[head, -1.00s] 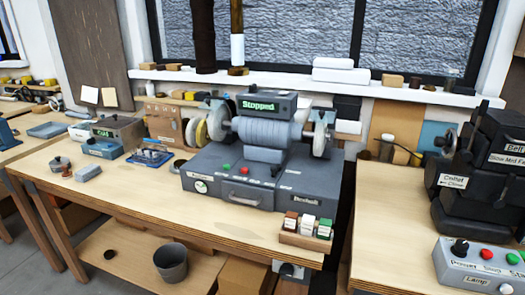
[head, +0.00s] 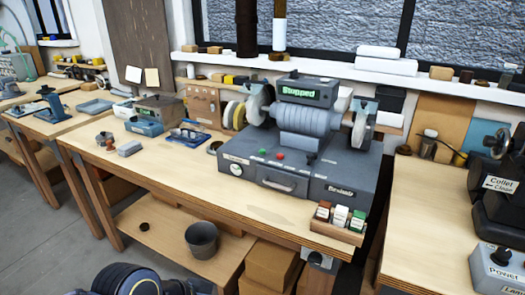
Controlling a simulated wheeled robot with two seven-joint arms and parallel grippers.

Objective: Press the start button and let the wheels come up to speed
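The grey bench grinder (head: 315,185) stands on the wooden bench, and its display (head: 299,90) reads "Stopped" in green. A green button (head: 262,157) and a red button (head: 281,155) sit on top of its base, toward the front. Another wheel (head: 360,130) is at the right end. Neither gripper shows in the head view.
A wooden block with several coloured bars (head: 338,222) sits at the bench's front right corner. Small tools and trays lie left of the grinder. A lower shelf holds a grey bucket (head: 202,240). The bench top (head: 185,180) in front of the grinder is mostly clear.

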